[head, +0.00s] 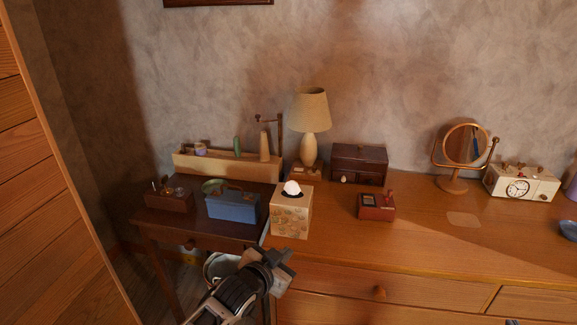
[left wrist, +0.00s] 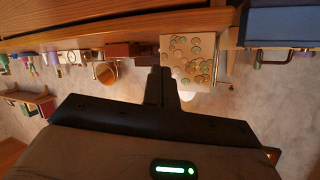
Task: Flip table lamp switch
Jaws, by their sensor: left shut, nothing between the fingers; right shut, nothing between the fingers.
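The table lamp (head: 311,125) has a beige shade, a pale rounded body and a square wooden base (head: 306,172). It stands upright at the back of the wooden dresser against the wall. Its switch is too small to make out. My left gripper (head: 284,262) is shut and empty, low in front of the dresser's left front edge and well short of the lamp. In the left wrist view, which looks upside down, its closed fingers (left wrist: 164,88) point toward the tissue box. The lamp is mostly hidden there behind the fingers and box. My right gripper is not in view.
A patterned tissue box (head: 291,211) stands between my left gripper and the lamp. A blue box (head: 233,207) is left of it on a lower dark table. A dark chest (head: 359,163), a small red box (head: 376,206) and a round mirror (head: 464,146) stand to the right.

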